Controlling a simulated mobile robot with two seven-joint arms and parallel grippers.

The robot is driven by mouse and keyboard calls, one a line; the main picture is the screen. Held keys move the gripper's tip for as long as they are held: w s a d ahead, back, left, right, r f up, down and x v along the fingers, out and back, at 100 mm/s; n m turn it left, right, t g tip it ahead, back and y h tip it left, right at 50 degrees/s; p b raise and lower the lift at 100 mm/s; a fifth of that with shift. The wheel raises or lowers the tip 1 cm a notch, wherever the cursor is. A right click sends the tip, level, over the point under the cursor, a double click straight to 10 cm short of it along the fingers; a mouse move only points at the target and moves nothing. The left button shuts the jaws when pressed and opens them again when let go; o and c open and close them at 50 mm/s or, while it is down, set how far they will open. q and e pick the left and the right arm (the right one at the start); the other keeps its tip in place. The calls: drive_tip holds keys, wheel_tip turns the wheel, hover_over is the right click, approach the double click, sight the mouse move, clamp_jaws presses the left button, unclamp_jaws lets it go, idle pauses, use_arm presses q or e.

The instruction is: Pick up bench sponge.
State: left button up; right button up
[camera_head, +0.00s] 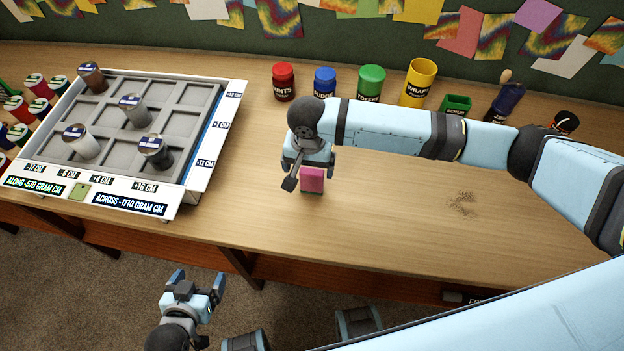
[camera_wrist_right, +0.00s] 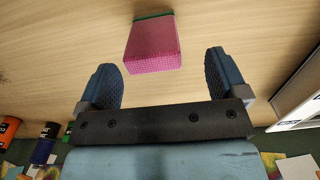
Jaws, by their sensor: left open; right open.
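The bench sponge is a pink block (camera_head: 312,181) on the wooden bench, left of the middle in the head view. In the right wrist view the sponge (camera_wrist_right: 153,48) shows a dotted pink face and a dark green far edge. My right gripper (camera_head: 308,176) is open just above and beside it, hiding part of its top in the head view. In the wrist view the sponge lies ahead, roughly between the lines of the two fingers, not gripped. My left gripper (camera_head: 198,279) is open and empty, low over the floor in front of the bench.
A white-framed tray (camera_head: 212,150) with grey compartments and several weights stands at the left. Red (camera_head: 284,82), blue (camera_head: 325,82), green (camera_head: 370,83) and yellow (camera_head: 418,83) containers line the back. A green box (camera_head: 456,105) stands near them. Dark crumbs (camera_head: 463,205) lie right; bench around the sponge is clear.

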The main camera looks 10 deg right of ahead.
sight(312, 179)
drive_tip(key=f, duration=0.5)
drive_tip(key=shift+s+d+f, duration=0.2)
drive_tip(key=shift+d+f, duration=0.1)
drive_tip(key=shift+d, duration=0.05)
drive_tip(key=shift+c, duration=0.2)
drive_tip(key=c, duration=1)
drive_tip(key=shift+r, duration=0.15)
wheel_tip(312, 179, up, 20)
drive_tip(key=shift+f+p, duration=0.1)
drive_tip(key=shift+p, duration=0.25)
